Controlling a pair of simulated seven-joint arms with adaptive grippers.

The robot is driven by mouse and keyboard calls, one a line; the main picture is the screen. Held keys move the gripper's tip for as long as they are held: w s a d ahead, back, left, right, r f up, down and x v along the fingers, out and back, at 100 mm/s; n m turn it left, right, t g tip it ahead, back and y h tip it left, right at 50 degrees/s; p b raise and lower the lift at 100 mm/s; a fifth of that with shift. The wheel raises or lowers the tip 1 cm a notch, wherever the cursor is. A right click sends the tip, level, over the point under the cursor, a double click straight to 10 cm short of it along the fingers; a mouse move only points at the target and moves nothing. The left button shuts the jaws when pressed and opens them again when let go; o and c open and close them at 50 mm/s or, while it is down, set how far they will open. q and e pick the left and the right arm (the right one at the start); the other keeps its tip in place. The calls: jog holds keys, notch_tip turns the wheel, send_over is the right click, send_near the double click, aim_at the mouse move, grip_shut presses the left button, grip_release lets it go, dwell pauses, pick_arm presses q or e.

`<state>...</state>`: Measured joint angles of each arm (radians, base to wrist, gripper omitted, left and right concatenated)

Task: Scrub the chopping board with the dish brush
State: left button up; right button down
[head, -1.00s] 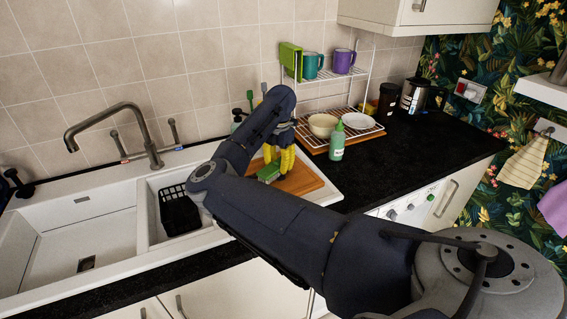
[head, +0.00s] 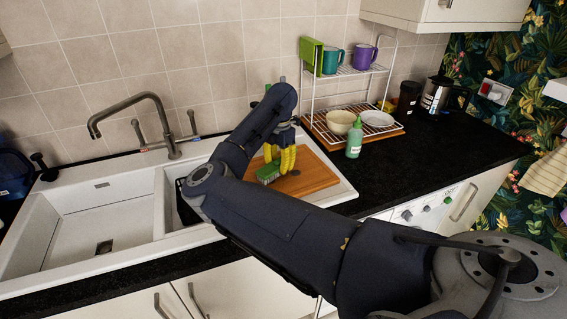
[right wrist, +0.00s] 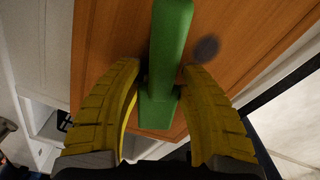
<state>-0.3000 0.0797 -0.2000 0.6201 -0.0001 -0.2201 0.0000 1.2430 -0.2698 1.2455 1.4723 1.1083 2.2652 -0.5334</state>
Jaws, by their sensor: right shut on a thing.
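My right gripper (head: 280,160) has yellow ribbed fingers and is shut on the green dish brush (head: 268,173). The brush is over the left part of the wooden chopping board (head: 318,176), which lies at the right end of the sink unit. In the right wrist view the green handle (right wrist: 168,50) runs between the fingers, with the board (right wrist: 115,30) behind it. A dark round stain (right wrist: 206,48) shows on the board right of the handle. I cannot tell whether the bristles touch the board. My left gripper is not in view.
The white sink (head: 105,215) and tap (head: 150,110) are to the left. A wire rack (head: 312,100) with mugs, a bowl (head: 341,121) and a plate stands behind the board. A green bottle (head: 354,140) stands at its right. Black worktop (head: 430,150) is clear farther right.

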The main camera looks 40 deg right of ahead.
aim_at(301, 162)
jog(key=shift+w+a, duration=0.1)
jog(key=shift+a, duration=0.45)
jog(key=shift+s+d+r, duration=0.1)
jog(key=shift+s+d, duration=0.1)
jog(key=shift+d, duration=1.05)
jog(key=shift+s+d+r, duration=0.1)
jog(key=shift+s+d, duration=0.1)
jog(key=shift+d, duration=1)
